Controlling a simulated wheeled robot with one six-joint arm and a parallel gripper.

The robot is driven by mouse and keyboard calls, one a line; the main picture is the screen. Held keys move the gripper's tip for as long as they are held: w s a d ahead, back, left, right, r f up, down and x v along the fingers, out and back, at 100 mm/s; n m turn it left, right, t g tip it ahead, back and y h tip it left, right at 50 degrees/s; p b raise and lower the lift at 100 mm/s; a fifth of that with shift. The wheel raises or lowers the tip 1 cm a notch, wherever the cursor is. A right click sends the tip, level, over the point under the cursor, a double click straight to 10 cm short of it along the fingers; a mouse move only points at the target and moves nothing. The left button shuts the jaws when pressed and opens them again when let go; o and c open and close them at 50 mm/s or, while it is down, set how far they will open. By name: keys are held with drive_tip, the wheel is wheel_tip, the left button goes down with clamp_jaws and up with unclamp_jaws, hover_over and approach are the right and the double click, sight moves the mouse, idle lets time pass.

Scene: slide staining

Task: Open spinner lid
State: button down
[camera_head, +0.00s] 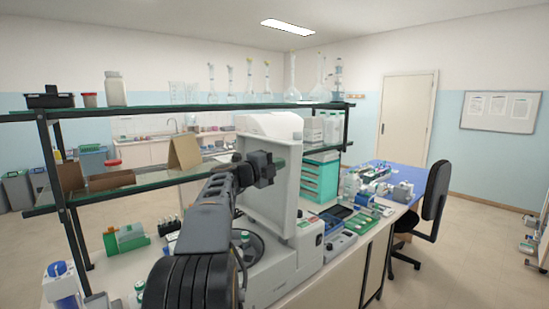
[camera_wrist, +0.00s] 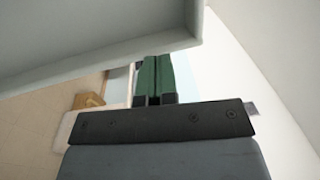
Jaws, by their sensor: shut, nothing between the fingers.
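The spinner (camera_head: 285,268) is a white benchtop machine in the middle of the head view. Its lid (camera_head: 285,203) stands raised and upright above the base, with a dark round bowl partly exposed below. My arm crosses in front and hides part of the machine. My gripper (camera_head: 268,168) is shut and empty, high up at the inner face of the lid; I cannot tell whether it touches. In the wrist view the closed green and black fingers (camera_wrist: 153,79) show beneath a large pale grey panel that fills the top, probably the lid.
A glass-shelved rack (camera_head: 190,109) with bottles and flasks stands behind my arm. Teal drawers (camera_head: 320,178) are right of the lid. Trays and small devices (camera_head: 342,222) crowd the bench to the right. A black chair (camera_head: 432,205) stands beyond.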

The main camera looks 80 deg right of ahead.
drive_tip(key=shift+s+d+r+p, duration=0.15)
drive_tip(key=shift+s+d+p, duration=0.2)
drive_tip(key=shift+d, duration=0.15)
drive_tip(key=r+b+v, duration=0.2)
drive_tip(key=b+v, duration=0.1)
drive_tip(key=v, duration=1)
drive_tip(key=shift+w+a+r, duration=0.25)
drive_tip(key=shift+w+a, duration=0.05)
drive_tip(key=shift+a, duration=0.1)
